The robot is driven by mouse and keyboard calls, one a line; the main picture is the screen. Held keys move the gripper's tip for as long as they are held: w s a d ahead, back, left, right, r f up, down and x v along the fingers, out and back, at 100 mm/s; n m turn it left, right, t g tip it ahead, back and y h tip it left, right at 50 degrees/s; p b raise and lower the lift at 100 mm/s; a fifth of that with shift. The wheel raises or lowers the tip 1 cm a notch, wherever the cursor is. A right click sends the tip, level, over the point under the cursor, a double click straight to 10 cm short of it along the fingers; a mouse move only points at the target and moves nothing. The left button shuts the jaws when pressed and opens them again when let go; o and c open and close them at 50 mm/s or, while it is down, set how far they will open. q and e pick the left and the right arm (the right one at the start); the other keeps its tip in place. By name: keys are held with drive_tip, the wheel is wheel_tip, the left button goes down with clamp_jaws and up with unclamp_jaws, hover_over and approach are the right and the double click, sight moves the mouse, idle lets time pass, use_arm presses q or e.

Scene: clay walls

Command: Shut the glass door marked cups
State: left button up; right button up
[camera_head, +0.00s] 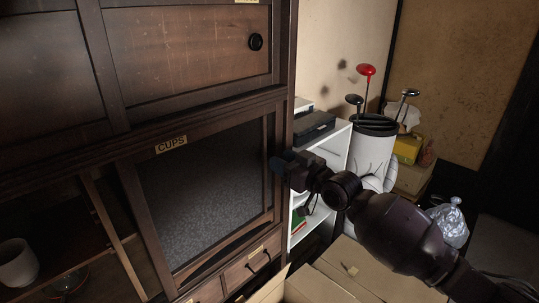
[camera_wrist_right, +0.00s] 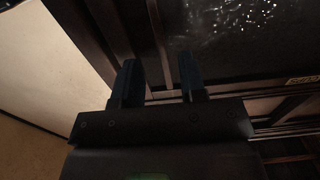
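The glass door (camera_head: 205,195) marked CUPS is a dark wooden frame around a grey, speckled pane, with its tag (camera_head: 171,144) on the top rail. It covers the right part of the cabinet bay; the left part is open and shows the inside. My right gripper (camera_head: 281,163) is at the right edge of the door and the cabinet's right post. In the right wrist view its two fingers (camera_wrist_right: 158,78) are apart with nothing seen between them, and the glass (camera_wrist_right: 250,35) lies beyond. Whether a finger touches the door, I cannot tell. My left gripper is not in view.
A white cup (camera_head: 17,263) stands inside the open left part. Drawers (camera_head: 250,264) lie below the door. A white shelf (camera_head: 335,147), a white bag of golf clubs (camera_head: 371,150) and open cardboard boxes (camera_head: 335,280) crowd the right side around my arm.

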sight(266, 152)
drive_tip(key=x, duration=0.4)
drive_tip(key=shift+f+b, duration=0.15)
drive_tip(key=shift+b, duration=0.15)
drive_tip(key=shift+w+a, duration=0.4)
drive_tip(key=shift+w, duration=0.05)
clamp_jaws()
